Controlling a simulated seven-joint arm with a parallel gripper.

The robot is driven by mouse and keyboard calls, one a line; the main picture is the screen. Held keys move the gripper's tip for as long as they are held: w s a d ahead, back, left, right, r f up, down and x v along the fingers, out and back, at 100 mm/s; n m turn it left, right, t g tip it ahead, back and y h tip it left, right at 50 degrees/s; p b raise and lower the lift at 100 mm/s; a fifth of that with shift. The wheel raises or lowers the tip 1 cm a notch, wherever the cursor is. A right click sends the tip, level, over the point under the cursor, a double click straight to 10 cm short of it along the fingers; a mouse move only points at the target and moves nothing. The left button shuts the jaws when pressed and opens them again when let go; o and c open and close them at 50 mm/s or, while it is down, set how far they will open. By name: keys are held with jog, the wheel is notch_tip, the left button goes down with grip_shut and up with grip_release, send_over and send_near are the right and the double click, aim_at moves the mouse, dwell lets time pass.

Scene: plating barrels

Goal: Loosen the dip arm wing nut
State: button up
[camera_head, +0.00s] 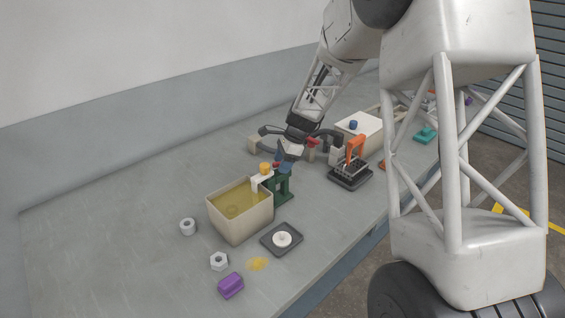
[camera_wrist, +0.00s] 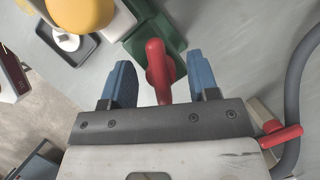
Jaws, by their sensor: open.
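A red piece with a rounded head (camera_wrist: 158,68), seemingly the wing nut, stands out from the green stand (camera_wrist: 150,25) in the wrist view. My gripper (camera_wrist: 161,62) is open, its two blue fingers on either side of the red piece with gaps showing. In the head view my gripper (camera_head: 283,158) is at the top of the green stand (camera_head: 280,187), largely covering the nut. A yellow knob (camera_head: 265,168) sits on the pale arm beside it, over the tank's edge; it also shows in the wrist view (camera_wrist: 88,10).
The cream tank (camera_head: 240,222) with yellow liquid adjoins the stand. A black rack (camera_head: 349,178) with an orange handle stands right.

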jog(key=c, duration=0.9)
jog(key=shift+n+g+h, duration=0.3)
jog(key=shift+n+g, duration=0.2)
jog(key=shift+n, duration=0.9)
jog(key=o, duration=0.9)
jog(key=shift+v, duration=3.9)
